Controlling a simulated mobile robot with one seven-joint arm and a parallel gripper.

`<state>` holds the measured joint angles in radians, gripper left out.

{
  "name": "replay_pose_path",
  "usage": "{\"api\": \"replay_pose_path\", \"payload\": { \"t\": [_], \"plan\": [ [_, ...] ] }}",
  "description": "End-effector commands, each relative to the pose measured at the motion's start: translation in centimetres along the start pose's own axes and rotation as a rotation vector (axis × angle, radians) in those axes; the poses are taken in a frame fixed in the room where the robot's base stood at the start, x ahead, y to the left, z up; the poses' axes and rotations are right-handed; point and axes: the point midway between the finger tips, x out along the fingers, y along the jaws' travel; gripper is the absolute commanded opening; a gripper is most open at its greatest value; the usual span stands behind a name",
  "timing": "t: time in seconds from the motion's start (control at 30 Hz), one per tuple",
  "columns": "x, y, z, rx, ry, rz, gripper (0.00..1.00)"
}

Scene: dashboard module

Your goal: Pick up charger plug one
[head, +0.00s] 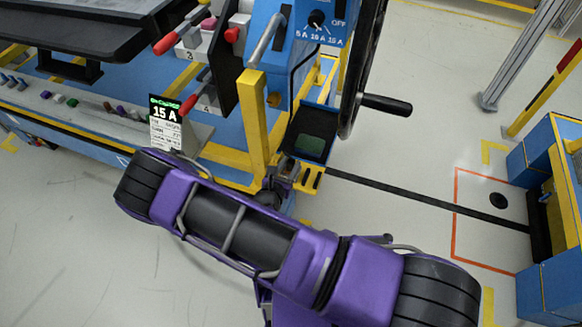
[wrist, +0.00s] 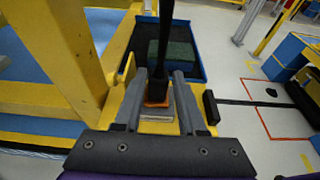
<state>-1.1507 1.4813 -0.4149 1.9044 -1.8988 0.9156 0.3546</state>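A black plug (wrist: 157,88) with an orange band at its lower end stands upright at a yellow holder (wrist: 117,92) in the wrist view. A thick black cable or stem rises from it. I cannot read any number on it. My gripper (wrist: 160,76) has its two grey fingers on either side of the plug, with narrow gaps that seem to remain, so it looks open around it. In the head view my gripper (head: 284,178) is small and dark beside the yellow post, and the plug cannot be made out clearly.
A blue-edged tray (head: 311,134) with a green pad lies just beyond the holder. A yellow post (head: 257,125) stands close to my gripper. A black handwheel (head: 352,110) and a "15 A" sign (head: 164,124) are nearby. Open floor lies to the right.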

Motion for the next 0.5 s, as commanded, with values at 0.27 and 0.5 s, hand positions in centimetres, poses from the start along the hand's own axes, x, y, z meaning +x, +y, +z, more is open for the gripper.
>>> {"api": "replay_pose_path", "payload": {
  "t": [0.27,0.5],
  "plan": [
    [3.5,0.1,-0.1,0.000,-0.002,-0.002,0.40],
    [5.1,0.2,0.1,0.000,0.000,0.000,0.40]
  ]
}}
